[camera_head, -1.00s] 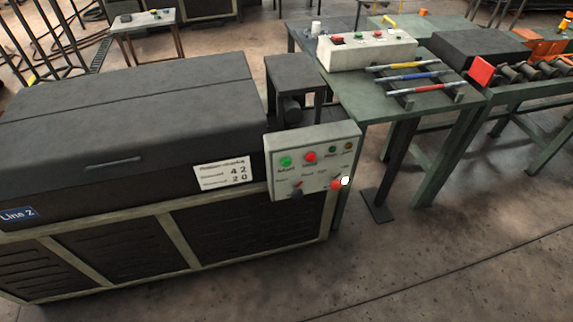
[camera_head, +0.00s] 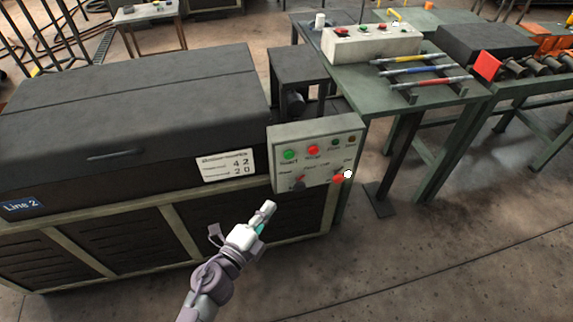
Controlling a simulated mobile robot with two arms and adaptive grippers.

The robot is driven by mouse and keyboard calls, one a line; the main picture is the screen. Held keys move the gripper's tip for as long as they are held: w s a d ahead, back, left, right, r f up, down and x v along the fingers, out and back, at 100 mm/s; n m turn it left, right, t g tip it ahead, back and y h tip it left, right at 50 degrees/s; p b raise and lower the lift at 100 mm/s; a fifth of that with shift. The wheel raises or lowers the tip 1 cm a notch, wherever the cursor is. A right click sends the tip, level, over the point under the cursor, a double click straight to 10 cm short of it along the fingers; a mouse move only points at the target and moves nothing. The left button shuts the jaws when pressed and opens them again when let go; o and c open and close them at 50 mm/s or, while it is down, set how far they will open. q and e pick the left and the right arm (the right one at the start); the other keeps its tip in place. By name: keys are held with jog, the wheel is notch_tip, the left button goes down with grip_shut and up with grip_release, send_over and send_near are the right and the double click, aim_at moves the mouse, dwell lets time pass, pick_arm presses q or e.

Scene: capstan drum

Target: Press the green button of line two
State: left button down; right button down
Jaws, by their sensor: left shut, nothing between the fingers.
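The line two machine is a long dark cabinet with a blue "Line 2" plate (camera_head: 22,207) at its left end. Its grey control panel (camera_head: 317,166) is on the right end of its front. The green button (camera_head: 289,155) is at the panel's upper left, with a red button (camera_head: 313,150) just right of it. A dark knob (camera_head: 298,183) and another red control (camera_head: 338,179) are below. My left gripper (camera_head: 268,207) is shut and empty, below and left of the panel, apart from the green button. My right gripper is not in view.
A green workbench (camera_head: 361,90) stands right of the panel, bearing a white button box (camera_head: 372,44) and several coloured rods (camera_head: 430,70). A white card (camera_head: 226,165) is on the cabinet left of the panel. The floor in front is clear.

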pick_arm(q)
jog(key=shift+d+r+m, duration=0.15)
jog(key=shift+r+m, duration=0.1)
jog(key=shift+r, duration=0.35)
jog(key=shift+d+r+m, duration=0.15)
jog(key=shift+r+m, duration=0.1)
jog(key=shift+r, duration=0.3)
jog(key=shift+w, duration=0.1)
send_near(294, 156)
jog(key=d+x, duration=0.1)
jog(key=x, duration=0.4)
jog(key=shift+w+a+f, duration=0.1)
jog(key=shift+w+a, duration=0.2)
jog(key=shift+w, duration=0.2)
